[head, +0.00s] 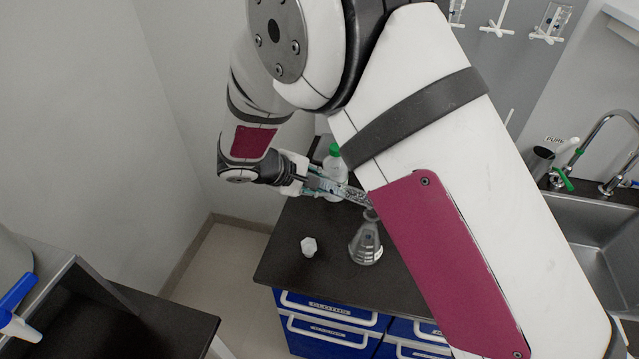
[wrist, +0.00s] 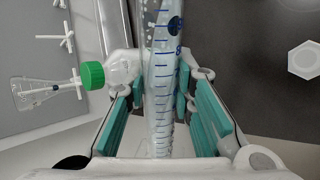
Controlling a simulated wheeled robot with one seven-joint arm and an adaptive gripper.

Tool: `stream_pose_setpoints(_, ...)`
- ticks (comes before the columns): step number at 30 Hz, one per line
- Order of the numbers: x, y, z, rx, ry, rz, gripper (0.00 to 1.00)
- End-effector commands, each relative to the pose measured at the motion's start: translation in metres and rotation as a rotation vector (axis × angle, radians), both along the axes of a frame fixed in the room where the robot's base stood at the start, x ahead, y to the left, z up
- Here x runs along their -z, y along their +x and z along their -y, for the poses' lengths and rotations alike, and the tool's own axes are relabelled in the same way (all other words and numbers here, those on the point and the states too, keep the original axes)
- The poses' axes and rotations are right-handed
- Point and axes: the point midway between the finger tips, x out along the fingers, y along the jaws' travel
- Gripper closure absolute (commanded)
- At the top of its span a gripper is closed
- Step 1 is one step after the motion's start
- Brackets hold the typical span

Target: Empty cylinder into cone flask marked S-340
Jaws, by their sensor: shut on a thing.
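My gripper (head: 314,184) is shut on a clear graduated cylinder (head: 346,193) with blue markings. In the head view the cylinder lies tilted far over, close to level, and its right end is by the mouth of a glass cone flask (head: 366,245). My arm hides part of that end, so I cannot tell whether the two touch or whether anything pours. The flask stands upright on the dark counter; no S-340 mark is readable. In the wrist view the cylinder (wrist: 160,75) runs between the teal finger pads of my gripper (wrist: 163,100). Its liquid level is unclear.
A white bottle with a green cap (head: 335,152) stands behind the cylinder. A small white hexagonal piece (head: 309,247) lies on the counter (head: 285,262) left of the flask. A sink (head: 590,225) with a tap is at the right. Wall pegs (head: 497,28) are above.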

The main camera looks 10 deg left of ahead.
Motion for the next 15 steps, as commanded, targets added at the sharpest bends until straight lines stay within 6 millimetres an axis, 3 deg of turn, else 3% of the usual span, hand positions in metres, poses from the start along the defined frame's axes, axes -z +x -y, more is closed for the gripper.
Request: stream_pose_setpoints(15,-0.0084,-0.0004,-0.0001,-0.001,0.051,0.026,1.00)
